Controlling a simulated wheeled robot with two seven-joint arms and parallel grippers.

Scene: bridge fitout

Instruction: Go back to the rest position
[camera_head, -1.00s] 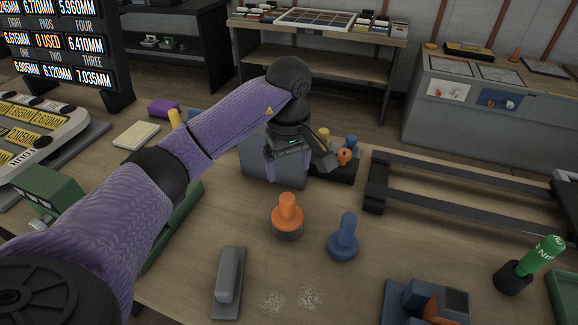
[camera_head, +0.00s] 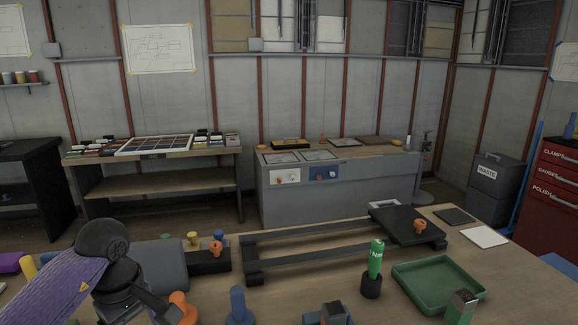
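My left arm comes in at the lower left, with a purple sleeve and a black wrist. My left gripper (camera_head: 140,306) is low in the picture, left of an orange knobbed piece (camera_head: 182,307) and in front of a grey block (camera_head: 160,263). Its fingertips are not clear, so I cannot tell whether it is open or shut. No held object shows. My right arm and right gripper are not in view.
On the workbench are a blue knobbed piece (camera_head: 238,305), a dark rail frame (camera_head: 330,238), a green bottle (camera_head: 376,258) in a black holder and a green tray (camera_head: 438,272). A grey cabinet (camera_head: 335,193) and a wooden bench (camera_head: 155,155) stand behind.

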